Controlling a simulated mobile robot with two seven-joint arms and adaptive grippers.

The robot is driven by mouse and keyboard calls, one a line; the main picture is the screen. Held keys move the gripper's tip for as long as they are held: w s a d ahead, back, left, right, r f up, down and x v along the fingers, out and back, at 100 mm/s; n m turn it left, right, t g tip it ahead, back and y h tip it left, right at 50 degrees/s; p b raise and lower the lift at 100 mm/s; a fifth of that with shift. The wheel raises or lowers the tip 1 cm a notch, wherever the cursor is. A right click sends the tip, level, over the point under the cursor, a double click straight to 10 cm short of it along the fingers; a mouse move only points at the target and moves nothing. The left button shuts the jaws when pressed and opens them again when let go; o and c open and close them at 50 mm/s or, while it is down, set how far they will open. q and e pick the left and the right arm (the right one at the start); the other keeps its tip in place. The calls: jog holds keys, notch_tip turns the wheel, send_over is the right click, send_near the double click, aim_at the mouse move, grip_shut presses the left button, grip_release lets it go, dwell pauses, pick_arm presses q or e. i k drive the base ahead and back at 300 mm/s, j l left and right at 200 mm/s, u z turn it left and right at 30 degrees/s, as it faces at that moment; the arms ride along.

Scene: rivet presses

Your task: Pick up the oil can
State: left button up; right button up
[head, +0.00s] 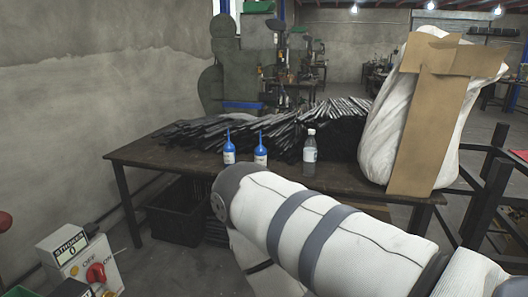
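Two small blue-topped bottles with thin pointed spouts, which look like the oil cans, stand upright side by side on the dark table (140,153). The left oil can (229,151) and the right oil can (261,153) both carry a white label and are near the table's front edge. I cannot tell which one the task names. My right arm comes in from the lower right and its bend is just below and in front of the two cans. Neither of my grippers is in view, and nothing is seen holding the cans.
A clear bottle (310,152) stands right of the cans. A pile of dark metal strips (290,125) lies behind them. A white sack (392,115) with cardboard (428,130) fills the table's right end. A dark crate (178,217) is underneath. A control box (80,262) is at lower left.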

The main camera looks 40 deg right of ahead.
aim_at(260, 153)
jog(key=z, duration=1.4)
jog(key=u, duration=0.5)
jog(key=i+l+u, duration=0.1)
jog(key=u, duration=0.4)
jog(key=l+u, duration=0.15)
jog(key=u, duration=0.35)
jog(key=l+u, duration=0.1)
jog(key=u, duration=0.4)
jog(key=l+u, duration=0.15)
jog(key=u, duration=0.35)
jog(key=l+u, duration=0.1)
jog(key=u, duration=0.4)
jog(key=z, duration=2.9)
jog(key=i+j, duration=0.05)
